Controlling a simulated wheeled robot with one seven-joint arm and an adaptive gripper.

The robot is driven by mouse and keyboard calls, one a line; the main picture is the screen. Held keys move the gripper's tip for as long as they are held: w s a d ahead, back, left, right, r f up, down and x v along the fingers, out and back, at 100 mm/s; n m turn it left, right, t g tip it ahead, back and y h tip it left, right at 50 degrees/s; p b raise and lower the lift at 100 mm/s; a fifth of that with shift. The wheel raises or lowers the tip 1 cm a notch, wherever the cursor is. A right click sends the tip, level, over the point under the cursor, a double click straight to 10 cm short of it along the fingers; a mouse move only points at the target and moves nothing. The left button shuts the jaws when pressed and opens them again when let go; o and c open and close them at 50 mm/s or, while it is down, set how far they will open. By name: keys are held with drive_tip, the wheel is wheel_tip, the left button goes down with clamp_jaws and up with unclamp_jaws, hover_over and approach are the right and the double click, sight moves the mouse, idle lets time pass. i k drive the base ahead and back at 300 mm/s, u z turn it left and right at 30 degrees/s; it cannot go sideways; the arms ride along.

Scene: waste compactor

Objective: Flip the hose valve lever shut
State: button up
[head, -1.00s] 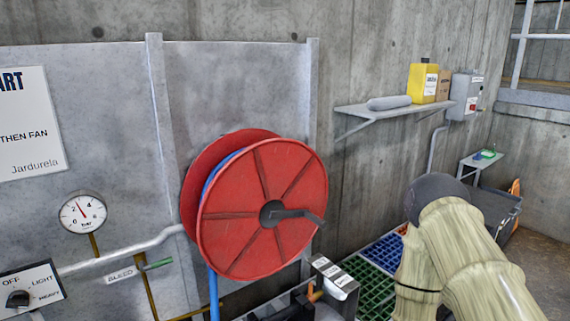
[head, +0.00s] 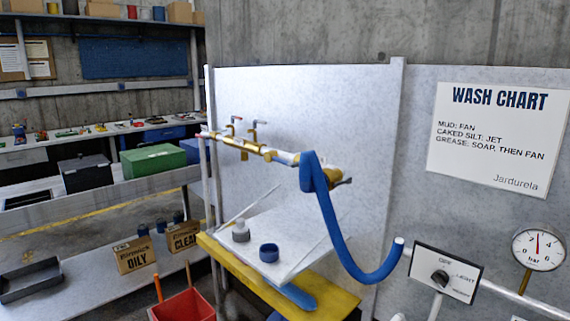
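A brass and pale pipe fitting (head: 268,152) sticks out along the grey splash panel in the head view. A thick blue hose (head: 340,232) loops from the fitting's right end down and up to a pale open-looking end near the dial box. I cannot tell which handle is the hose valve lever, or whether it is open or shut. My gripper is not in view.
A sloped white tray (head: 282,232) with a blue cup (head: 269,253) and grey bottle (head: 241,231) sits below the fitting, over a yellow bench (head: 235,270). A dial box (head: 444,273), gauge (head: 538,249) and wash chart (head: 497,137) are right. A red bin (head: 183,306) stands front left.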

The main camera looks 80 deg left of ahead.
sight(279, 159)
drive_tip(key=u, duration=2.3)
drive_tip(key=k, duration=0.7)
drive_tip(key=u, duration=1)
drive_tip(key=i, duration=0.5)
drive_tip(key=u, duration=0.05)
